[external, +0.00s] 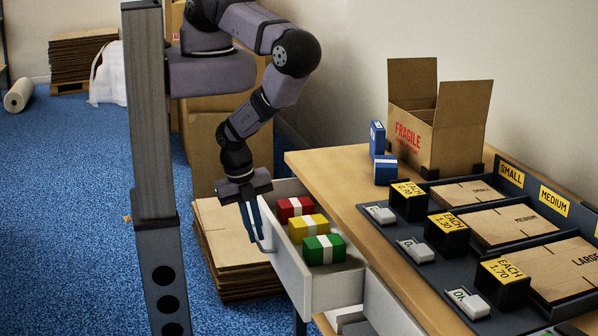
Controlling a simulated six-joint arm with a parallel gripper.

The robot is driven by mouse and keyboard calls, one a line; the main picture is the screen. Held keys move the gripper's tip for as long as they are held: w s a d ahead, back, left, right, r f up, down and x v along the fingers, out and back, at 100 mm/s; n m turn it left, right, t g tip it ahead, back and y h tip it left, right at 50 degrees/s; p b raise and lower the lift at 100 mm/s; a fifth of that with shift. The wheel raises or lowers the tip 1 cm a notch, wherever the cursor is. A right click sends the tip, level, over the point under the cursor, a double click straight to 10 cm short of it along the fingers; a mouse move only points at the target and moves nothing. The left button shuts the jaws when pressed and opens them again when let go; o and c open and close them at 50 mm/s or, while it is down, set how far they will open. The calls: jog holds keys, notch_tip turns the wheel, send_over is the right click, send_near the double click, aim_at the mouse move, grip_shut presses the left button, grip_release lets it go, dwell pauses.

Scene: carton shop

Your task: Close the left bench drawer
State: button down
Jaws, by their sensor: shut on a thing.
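The left bench drawer (290,268) is pulled open from the wooden bench. It holds a red box (285,212), a yellow box (298,229) and a green box (315,253), each with a white band. My gripper (256,242) points down at the drawer's outer face, its blue fingers shut on the drawer handle (265,248). The fingers hide part of the handle.
On the bench top (350,180) are an open FRAGILE carton (417,140), blue boxes (385,170) and a dark tray with flat cartons and price blocks. Flat cardboard (215,235) is stacked on the floor behind my gripper. Another white drawer front (385,308) shows at right.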

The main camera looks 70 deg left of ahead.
aim_at(271, 245)
jog(key=shift+w+d, duration=0.15)
jog(key=shift+w, duration=0.65)
jog(key=shift+w+d, duration=0.1)
jog(key=shift+w, duration=0.65)
jog(key=w+b, duration=0.1)
jog(key=w, duration=1)
jog(key=shift+w+a, duration=0.15)
jog(key=c, duration=2)
grip_release()
jog(key=shift+o, duration=0.5)
jog(key=shift+a, duration=0.1)
jog(key=shift+r, duration=0.1)
notch_tip(271, 245, up, 7)
jog(key=s+b, duration=0.1)
jog(key=shift+s+b, duration=0.35)
